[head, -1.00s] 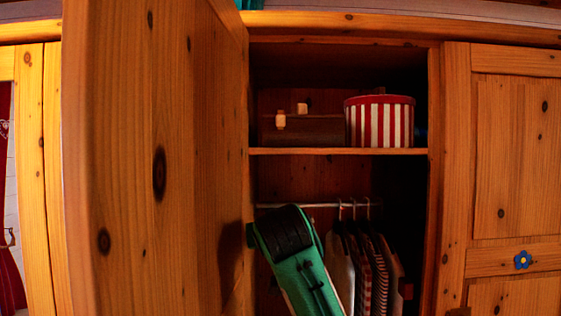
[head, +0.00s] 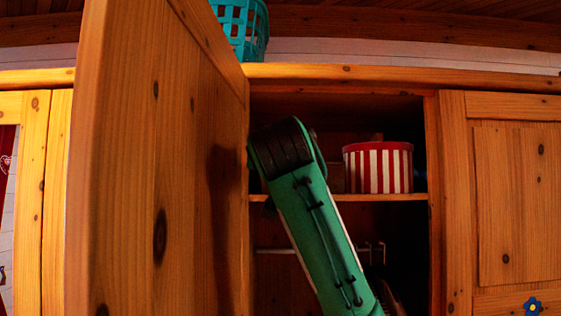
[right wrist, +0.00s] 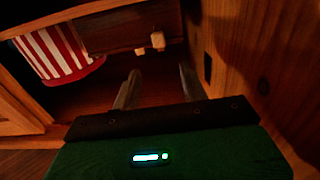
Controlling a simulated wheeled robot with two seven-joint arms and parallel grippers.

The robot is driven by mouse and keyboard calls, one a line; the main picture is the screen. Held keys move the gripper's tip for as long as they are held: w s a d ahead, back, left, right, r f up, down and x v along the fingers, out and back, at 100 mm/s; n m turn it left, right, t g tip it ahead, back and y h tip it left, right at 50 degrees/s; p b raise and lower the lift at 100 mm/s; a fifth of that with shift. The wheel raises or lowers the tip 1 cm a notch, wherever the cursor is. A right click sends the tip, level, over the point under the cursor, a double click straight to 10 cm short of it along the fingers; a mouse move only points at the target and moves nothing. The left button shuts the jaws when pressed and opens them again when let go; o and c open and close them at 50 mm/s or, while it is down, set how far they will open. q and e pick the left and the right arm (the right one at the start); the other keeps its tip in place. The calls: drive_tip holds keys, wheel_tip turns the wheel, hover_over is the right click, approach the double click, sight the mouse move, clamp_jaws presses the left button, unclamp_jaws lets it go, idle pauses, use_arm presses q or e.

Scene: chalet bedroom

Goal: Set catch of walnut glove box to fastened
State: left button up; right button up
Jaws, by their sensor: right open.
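The walnut glove box (right wrist: 115,30) is a dark brown box on the upper wardrobe shelf. In the right wrist view two pale wooden pieces, apparently its catch (right wrist: 157,41), show on it, but I cannot tell their setting. In the head view my right arm covers most of the box, leaving a sliver (head: 335,178) beside the striped box. My right gripper (right wrist: 158,85) is open, its two fingers apart and empty, pointing toward the box and short of it. In the head view its fingers are hidden. My left gripper is not in view.
A red-and-white striped round box (head: 378,168) stands right beside the walnut box on the shelf (head: 390,197). The open wardrobe door (head: 150,170) stands close on the left. A hanging rail (head: 275,251) runs below. A teal basket (head: 240,28) sits on top of the wardrobe.

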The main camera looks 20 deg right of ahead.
drive_tip(key=p+x, duration=0.4)
drive_tip(key=x, duration=0.6)
drive_tip(key=shift+w+d, duration=0.2)
drive_tip(key=shift+w, duration=0.15)
